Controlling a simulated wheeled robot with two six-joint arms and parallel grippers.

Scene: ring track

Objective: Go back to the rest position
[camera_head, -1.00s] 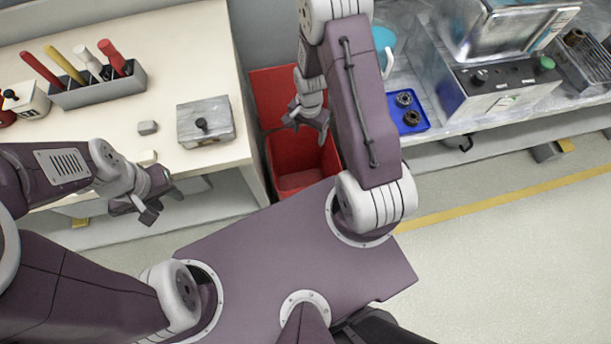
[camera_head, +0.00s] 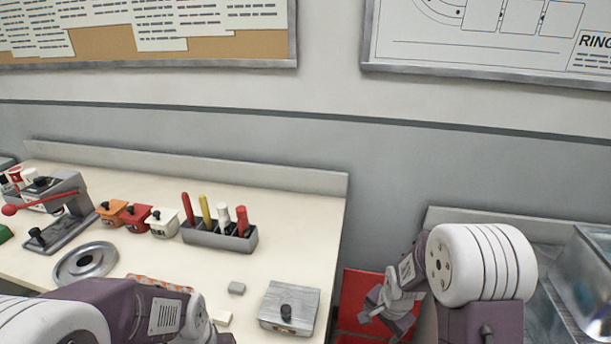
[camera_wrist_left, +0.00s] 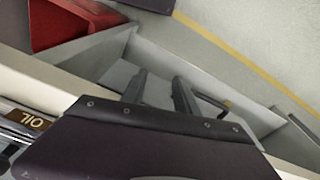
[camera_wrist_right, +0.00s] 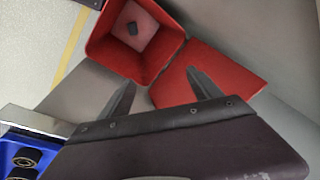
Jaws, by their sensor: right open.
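My right gripper (camera_head: 380,312) hangs in front of the red bin in the head view. In the right wrist view its two fingers (camera_wrist_right: 163,92) are wide apart with nothing between them. My left gripper is out of sight in the head view, where only part of its arm shows at the bottom left. In the left wrist view its fingers (camera_wrist_left: 158,92) stand apart, closer together than the right ones, with nothing between them. Both grippers are empty.
A cream bench (camera_head: 130,190) at left carries a tool holder (camera_head: 215,238), a lidded metal box (camera_head: 290,305), small coloured pots and a lever press (camera_head: 60,215). A blue tray (camera_wrist_right: 35,140) lies beside the right gripper.

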